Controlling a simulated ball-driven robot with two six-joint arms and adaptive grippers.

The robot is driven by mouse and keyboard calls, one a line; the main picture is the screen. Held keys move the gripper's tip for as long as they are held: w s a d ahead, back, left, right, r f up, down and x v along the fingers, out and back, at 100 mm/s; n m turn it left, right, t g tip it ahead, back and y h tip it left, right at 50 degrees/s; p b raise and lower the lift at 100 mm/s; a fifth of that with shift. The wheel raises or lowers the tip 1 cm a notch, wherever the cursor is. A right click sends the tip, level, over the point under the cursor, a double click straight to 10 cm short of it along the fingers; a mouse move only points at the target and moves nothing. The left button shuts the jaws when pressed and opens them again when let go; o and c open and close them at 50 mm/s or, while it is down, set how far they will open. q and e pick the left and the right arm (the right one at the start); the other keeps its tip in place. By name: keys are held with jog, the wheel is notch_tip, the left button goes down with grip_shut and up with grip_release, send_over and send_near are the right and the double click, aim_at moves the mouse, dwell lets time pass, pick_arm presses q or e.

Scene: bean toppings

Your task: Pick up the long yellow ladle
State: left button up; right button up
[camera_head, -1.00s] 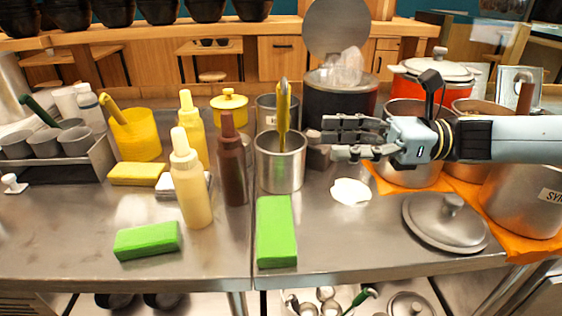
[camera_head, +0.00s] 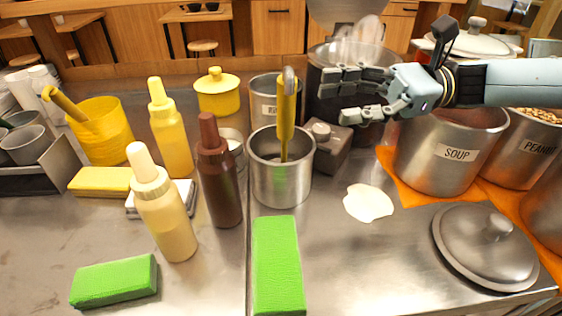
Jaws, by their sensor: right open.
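The long yellow ladle (camera_head: 286,108) stands nearly upright in an open metal pot (camera_head: 281,187) in the middle of the counter. Its handle, with a grey upper end, rises above the rim, and its lower end is hidden inside the pot. My right gripper (camera_head: 325,97) comes in from the right, with its fingers spread and pointing left. It is open and empty, a short way right of the ladle's handle and apart from it in the picture. My left gripper is not in view.
Squeeze bottles (camera_head: 165,212) and a brown bottle (camera_head: 218,172) stand left of the pot. A green sponge (camera_head: 278,265) lies in front. A grey box (camera_head: 328,150), a dark pot (camera_head: 345,60) and a soup pot (camera_head: 447,165) are behind and right. A lid (camera_head: 486,247) lies at the right.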

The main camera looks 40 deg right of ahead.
aim_at(296, 108)
jog(key=x, duration=0.2)
jog(key=b+x, duration=0.1)
jog(key=x, duration=0.2)
jog(key=b+x, duration=0.1)
jog(key=x, duration=0.2)
jog(key=shift+s+a+f, duration=0.1)
jog(key=shift+s+f, duration=0.05)
jog(key=shift+s, duration=0.1)
jog(key=shift+w+a, duration=0.2)
jog(key=shift+a, duration=0.25)
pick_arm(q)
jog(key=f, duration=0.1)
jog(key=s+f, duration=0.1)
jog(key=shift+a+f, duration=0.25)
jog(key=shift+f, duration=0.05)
pick_arm(e)
jog(key=shift+c, duration=1)
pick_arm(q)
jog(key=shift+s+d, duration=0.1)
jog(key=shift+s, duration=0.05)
pick_arm(e)
grip_shut()
